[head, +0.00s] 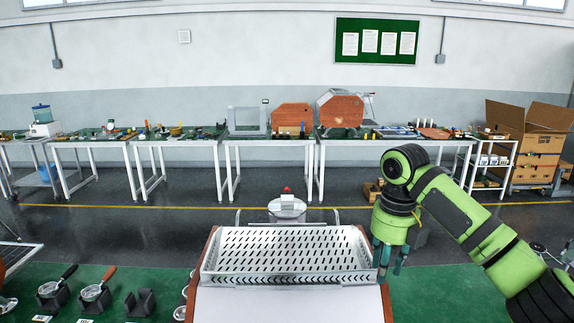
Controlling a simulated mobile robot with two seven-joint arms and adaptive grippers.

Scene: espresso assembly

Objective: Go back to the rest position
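My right gripper (389,262) hangs pointing down at the end of my green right arm, beside the right edge of the perforated metal tray (290,278). Its fingers appear apart, with nothing seen between them. Whether it touches the tray's side cannot be told. My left arm and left gripper are not in view. The tray tops a white body with wooden side panels (376,283) in the near middle.
On the green bench at left, two portafilters (95,292) with dark and brown handles sit in black holders beside an empty holder (140,303). Green surface (440,292) lies clear at right. Worktables (270,141) line the far wall; cardboard boxes (545,130) stand far right.

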